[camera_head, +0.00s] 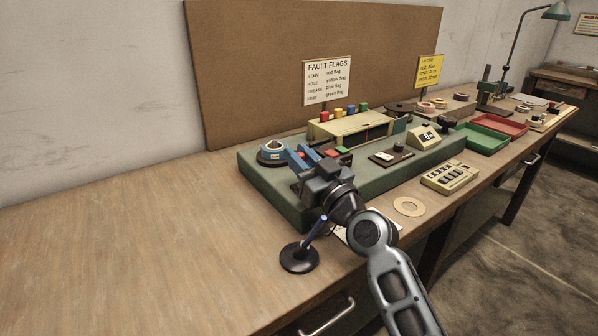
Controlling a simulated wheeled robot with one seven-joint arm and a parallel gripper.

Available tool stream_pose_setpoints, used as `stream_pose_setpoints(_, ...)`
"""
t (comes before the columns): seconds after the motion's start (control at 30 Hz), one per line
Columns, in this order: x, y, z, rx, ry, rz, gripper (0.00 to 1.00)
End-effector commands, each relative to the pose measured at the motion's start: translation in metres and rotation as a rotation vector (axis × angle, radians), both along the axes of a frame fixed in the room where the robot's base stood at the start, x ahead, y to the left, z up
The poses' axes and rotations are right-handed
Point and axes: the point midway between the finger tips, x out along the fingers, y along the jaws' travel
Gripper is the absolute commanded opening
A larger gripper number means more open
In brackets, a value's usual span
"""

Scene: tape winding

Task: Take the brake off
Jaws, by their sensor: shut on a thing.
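My gripper (305,158) is over the left part of the green winding machine (262,185), its blue fingers close together. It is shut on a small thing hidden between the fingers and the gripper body. I cannot make out the brake itself, so I cannot tell whether the held thing is its lever. A tape reel with a blue and white ring (272,151) sits on the machine just left of the fingers. Small red and green parts show just right of the gripper.
A black-based stand (299,258) is near the table's front edge. The table's left side (130,250) is clear.

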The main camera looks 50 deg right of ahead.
Motion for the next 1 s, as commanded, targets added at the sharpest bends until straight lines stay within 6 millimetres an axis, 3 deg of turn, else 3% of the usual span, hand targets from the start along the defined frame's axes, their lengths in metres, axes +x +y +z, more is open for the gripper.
stream_pose_setpoints(0.43, -0.0018, -0.0002, 0.0092, -0.008, -0.028, -0.003, 0.00)
stream_pose_setpoints(0.47, -0.0019, -0.0002, 0.0093, -0.008, -0.028, -0.003, 0.25)
stream_pose_setpoints(0.67, -0.0017, 0.0000, 0.0061, -0.007, -0.022, -0.002, 0.44)
stream_pose_setpoints(1.0, -0.0062, 0.0018, 0.0003, -0.004, -0.016, -0.001, 0.45)
